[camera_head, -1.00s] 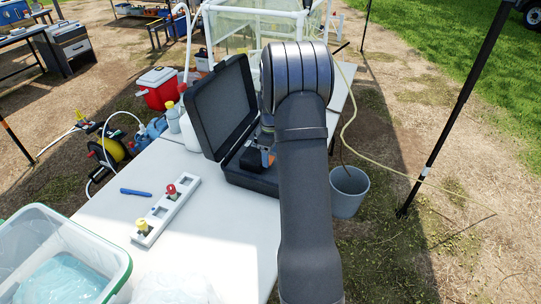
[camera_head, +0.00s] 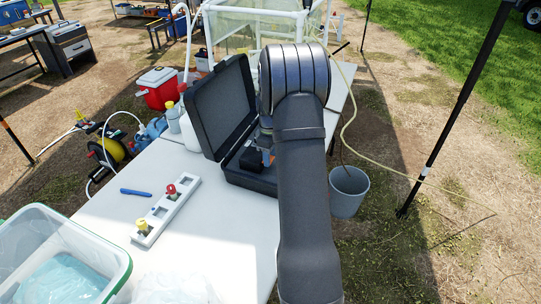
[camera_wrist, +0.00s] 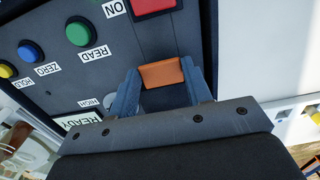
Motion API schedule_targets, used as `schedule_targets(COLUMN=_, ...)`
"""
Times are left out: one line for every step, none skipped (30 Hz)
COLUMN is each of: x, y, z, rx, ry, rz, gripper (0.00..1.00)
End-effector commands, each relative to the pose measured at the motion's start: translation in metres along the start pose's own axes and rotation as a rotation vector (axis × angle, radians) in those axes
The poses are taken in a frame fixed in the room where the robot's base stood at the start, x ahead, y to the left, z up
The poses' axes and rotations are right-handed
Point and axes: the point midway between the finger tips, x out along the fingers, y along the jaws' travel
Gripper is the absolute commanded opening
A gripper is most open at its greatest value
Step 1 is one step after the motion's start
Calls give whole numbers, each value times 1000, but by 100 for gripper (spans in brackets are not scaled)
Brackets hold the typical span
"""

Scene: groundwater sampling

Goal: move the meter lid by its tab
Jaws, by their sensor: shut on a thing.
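The orange tab (camera_wrist: 161,74) shows in the wrist view between the two blue fingers of my gripper (camera_wrist: 160,86), which is shut on it. A dark surface (camera_wrist: 165,99) shows just behind the tab; most of the lid is hidden by my gripper, and I cannot tell whether it is seated or raised. The dark grey meter panel (camera_wrist: 100,55) carries a red ON, green READ, blue ZERO and yellow HOLD button. In the head view the meter sits in the open black case (camera_head: 250,180), and my arm covers much of it.
The raised case lid (camera_head: 222,108) stands left of my arm. A white rack (camera_head: 165,212) with capped vials and a blue pen (camera_head: 135,192) lie on the white table (camera_head: 215,245). A clear tub (camera_head: 62,262) is at lower left. A grey bucket (camera_head: 348,192) stands right of the table.

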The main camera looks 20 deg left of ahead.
Motion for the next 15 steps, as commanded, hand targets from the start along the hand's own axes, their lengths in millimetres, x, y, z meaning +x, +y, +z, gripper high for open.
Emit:
schedule_targets(x=-2, y=0, z=-2, rx=-3, ry=-12, rz=2, gripper=4)
schedule_targets(x=-3, y=0, z=-3, rx=-2, ry=-22, rz=2, gripper=4)
schedule_targets(x=-5, y=0, z=-4, rx=-3, ry=-39, rz=1, gripper=4)
schedule_targets(x=-6, y=0, z=-6, rx=-3, ry=-53, rz=2, gripper=4)
schedule_targets(x=-8, y=0, z=-7, rx=-3, ry=-69, rz=1, gripper=4)
schedule_targets(x=-10, y=0, z=-9, rx=-5, ry=-93, rz=2, gripper=4)
schedule_targets(x=-12, y=0, z=-11, rx=-4, ry=-113, rz=1, gripper=4)
schedule_targets(x=-14, y=0, z=-13, rx=-5, ry=-135, rz=1, gripper=4)
schedule_targets(x=-17, y=0, z=-16, rx=-4, ry=-166, rz=1, gripper=4)
schedule_targets(x=-19, y=0, z=-18, rx=-5, ry=-189, rz=2, gripper=4)
schedule_targets(x=-21, y=0, z=-20, rx=-4, ry=-216, rz=2, gripper=4)
schedule_targets(x=-24, y=0, z=-24, rx=-5, ry=-253, rz=2, gripper=4)
schedule_targets(x=-27, y=0, z=-26, rx=-3, ry=-267, rz=3, gripper=4)
schedule_targets(x=-30, y=0, z=-28, rx=-1, ry=-262, rz=2, gripper=4)
schedule_targets(x=-33, y=0, z=-32, rx=-1, ry=-259, rz=2, gripper=4)
